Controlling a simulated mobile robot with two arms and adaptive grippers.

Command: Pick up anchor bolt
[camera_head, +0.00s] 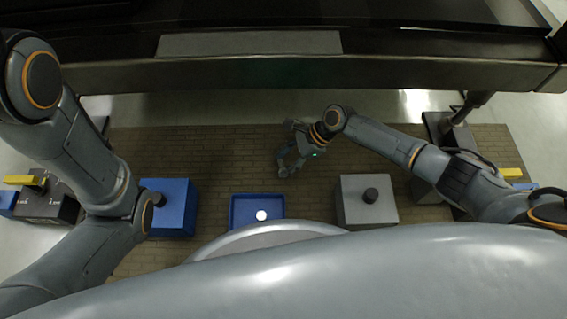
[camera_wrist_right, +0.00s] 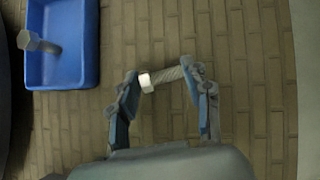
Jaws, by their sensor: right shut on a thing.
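An anchor bolt with a pale hex head (camera_wrist_right: 147,83) and a grey threaded shaft (camera_wrist_right: 170,73) lies crosswise between the fingertips of my right gripper (camera_wrist_right: 165,77). The right gripper is shut on it, one finger at each end. In the head view, the right gripper (camera_head: 286,164) is over the brick-patterned floor, above and right of the blue tray; the held bolt is too small to make out there. A second bolt (camera_wrist_right: 38,43) is in the blue tray (camera_wrist_right: 77,45). My left gripper is not in view; only the left arm shows.
The blue tray (camera_head: 256,200) stands between a blue box (camera_head: 178,210) and a grey box (camera_head: 355,212) with a dark knob on top. A dark table-like structure (camera_head: 250,75) runs across the top. The brick-patterned floor (camera_head: 215,150) around the right gripper is clear.

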